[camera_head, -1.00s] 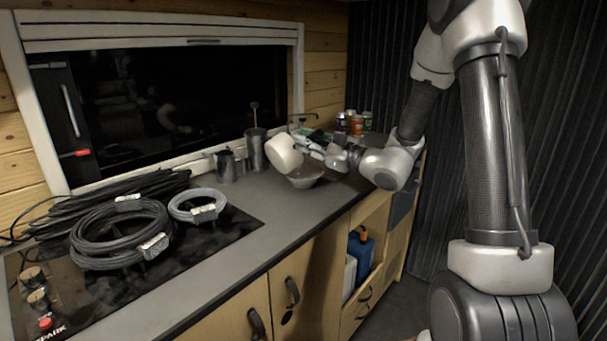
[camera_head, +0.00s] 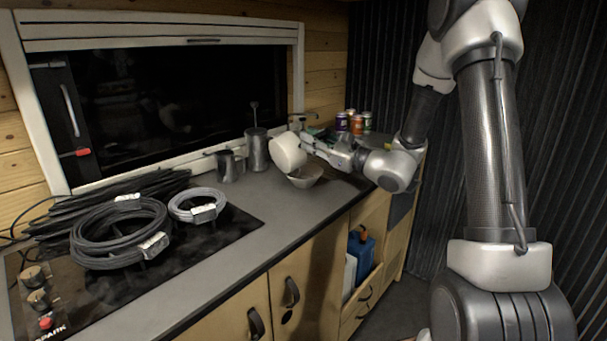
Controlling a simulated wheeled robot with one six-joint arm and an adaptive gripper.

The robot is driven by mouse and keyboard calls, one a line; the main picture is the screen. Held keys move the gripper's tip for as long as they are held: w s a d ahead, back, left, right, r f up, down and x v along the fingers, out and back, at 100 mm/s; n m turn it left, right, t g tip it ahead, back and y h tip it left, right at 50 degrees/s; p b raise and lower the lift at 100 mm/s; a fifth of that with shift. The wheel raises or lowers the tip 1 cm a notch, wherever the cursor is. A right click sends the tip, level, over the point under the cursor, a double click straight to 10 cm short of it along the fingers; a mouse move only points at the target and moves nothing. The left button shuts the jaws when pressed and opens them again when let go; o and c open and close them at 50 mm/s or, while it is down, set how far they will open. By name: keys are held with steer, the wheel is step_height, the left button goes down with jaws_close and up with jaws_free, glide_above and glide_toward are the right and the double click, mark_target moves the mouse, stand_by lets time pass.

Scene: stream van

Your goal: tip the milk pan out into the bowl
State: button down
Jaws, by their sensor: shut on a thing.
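The milk pan (camera_head: 287,152) is a white pot held above the counter, tilted with its opening turned toward the lower right. My gripper (camera_head: 313,142) reaches in from the right and is shut on the pan; its handle is mostly hidden by the gripper. The bowl (camera_head: 305,176) is a small pale bowl standing upright on the counter, just below and slightly right of the pan. The pan's lower edge overlaps the bowl's rim in this view, so I cannot tell if they touch. The pan's inside is not visible.
A metal canister (camera_head: 256,150) and a metal jug (camera_head: 229,166) stand left of the pan. Several cans (camera_head: 357,124) stand at the back right. Coiled cables (camera_head: 120,232) lie on the cooktop at the left. The counter (camera_head: 262,212) in front of the bowl is clear.

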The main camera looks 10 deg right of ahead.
steer(key=shift+w+d+f+m, duration=0.15)
steer(key=shift+w+d+m, duration=0.1)
steer(key=shift+d, duration=0.2)
steer(key=shift+w+d+f+m, duration=0.15)
steer(key=shift+d+m, duration=0.1)
steer(key=shift+d, duration=0.15)
steer(key=shift+w+d+m+t, duration=0.1)
steer(key=shift+d+m+t, duration=0.2)
steer(key=shift+m, duration=0.1)
steer(key=shift+w+d+m+t+p, duration=0.25)
steer(key=shift+d+m+t+p, duration=0.25)
steer(key=shift+m, duration=0.3)
steer(key=shift+d, duration=0.2)
steer(key=shift+w+d+m, duration=0.1)
steer(key=shift+m, duration=0.2)
